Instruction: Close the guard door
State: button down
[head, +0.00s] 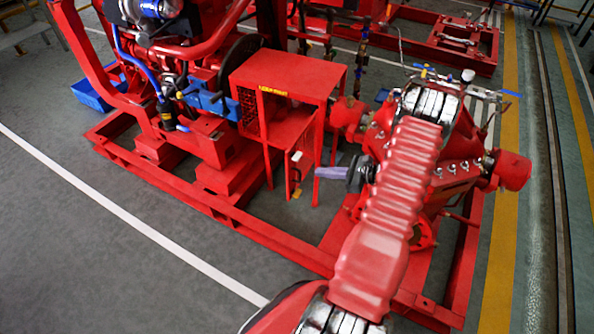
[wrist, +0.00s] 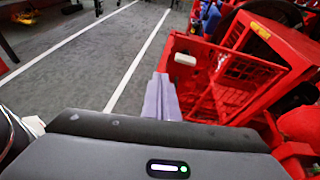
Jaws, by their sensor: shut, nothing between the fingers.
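The guard door (head: 293,180) is a narrow red framed panel, seen nearly edge-on in the head view. It stands swung out from the red guard (head: 285,72), whose front opening shows. A pale handle (head: 297,156) sits near the door's top. In the wrist view the door (wrist: 205,98) shows its mesh and the white handle (wrist: 185,59). My gripper (head: 319,172) is shut and empty, its pale fingers pointing left just right of the door. In the wrist view the fingertips (wrist: 160,76) overlap the door's left edge; I cannot tell whether they touch.
The red base frame (head: 215,215) runs below the guard. The engine (head: 170,60) is to the left and the red pump (head: 460,165) to the right, partly behind my arm. Grey floor with a white line (head: 130,220) lies open at the front left.

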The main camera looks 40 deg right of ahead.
jog(key=shift+m+t+h, duration=0.6)
jog(key=shift+m, duration=0.3)
jog(key=s+d+f, duration=0.1)
jog(key=d+f, duration=0.1)
jog(key=f, duration=0.1)
jog(key=shift+s+d, duration=0.15)
jog(key=shift+s, duration=0.2)
jog(key=shift+w, duration=0.15)
send_near(289, 168)
jog(key=x, duration=0.4)
jog(key=shift+w+a+f, duration=0.2)
jog(key=shift+w+f, duration=0.05)
jog(key=shift+w+a, duration=0.2)
jog(key=shift+w, duration=0.45)
